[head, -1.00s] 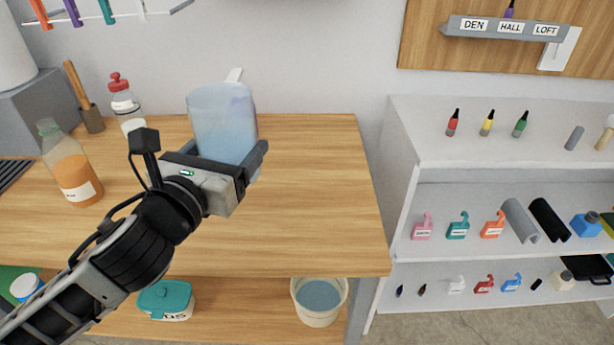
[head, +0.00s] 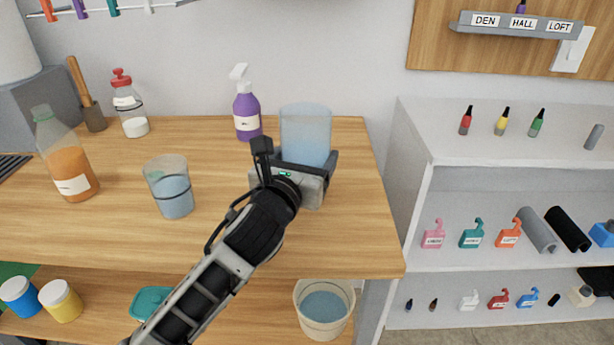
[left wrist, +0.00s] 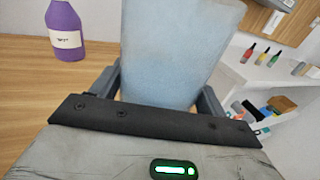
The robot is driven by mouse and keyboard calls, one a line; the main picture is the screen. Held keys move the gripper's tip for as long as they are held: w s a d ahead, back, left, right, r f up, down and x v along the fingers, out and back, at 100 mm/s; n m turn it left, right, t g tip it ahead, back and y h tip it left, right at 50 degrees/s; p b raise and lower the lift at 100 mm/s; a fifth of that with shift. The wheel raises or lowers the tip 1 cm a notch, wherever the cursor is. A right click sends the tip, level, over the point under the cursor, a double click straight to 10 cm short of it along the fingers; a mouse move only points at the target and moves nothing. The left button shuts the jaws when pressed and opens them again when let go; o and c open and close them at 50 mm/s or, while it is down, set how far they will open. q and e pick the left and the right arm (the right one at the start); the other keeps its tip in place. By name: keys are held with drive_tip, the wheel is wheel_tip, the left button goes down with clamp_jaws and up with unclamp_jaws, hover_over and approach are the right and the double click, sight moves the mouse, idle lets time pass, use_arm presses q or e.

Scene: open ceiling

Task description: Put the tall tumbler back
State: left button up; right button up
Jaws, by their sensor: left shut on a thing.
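The tall tumbler (head: 305,133), a translucent pale blue cup, is upright between the fingers of my left gripper (head: 306,172), which is shut on it. It is over the right part of the wooden counter (head: 340,235); I cannot tell whether its base touches the counter. In the left wrist view the tumbler (left wrist: 180,50) fills the middle between the dark fingers (left wrist: 160,95), with its lower part hidden by the gripper. A shorter tumbler (head: 170,187) with bluish contents stands on the counter to the left. My right gripper is not in view.
A purple spray bottle (head: 247,112) stands behind and left of the held tumbler. An orange bottle (head: 67,160), a red-topped bottle (head: 130,105) and a wooden-handled tool (head: 85,95) stand farther left. A white shelf unit (head: 415,180) stands right. The counter's front right is clear.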

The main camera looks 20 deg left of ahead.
use_arm(q)
drive_tip(key=shift+w+d+f+b, duration=0.15)
drive_tip(key=shift+f+b, duration=0.4)
drive_tip(key=shift+f, duration=1.15)
drive_tip(key=shift+f, duration=0.1)
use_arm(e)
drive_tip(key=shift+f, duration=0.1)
use_arm(q)
drive_tip(key=o, duration=1.4)
drive_tip(key=shift+f, duration=0.1)
drive_tip(key=shift+c, duration=0.2)
drive_tip(key=s, duration=1.2)
drive_tip(key=shift+a+r, duration=0.2)
drive_tip(key=shift+a, duration=0.05)
drive_tip(key=shift+s, duration=0.1)
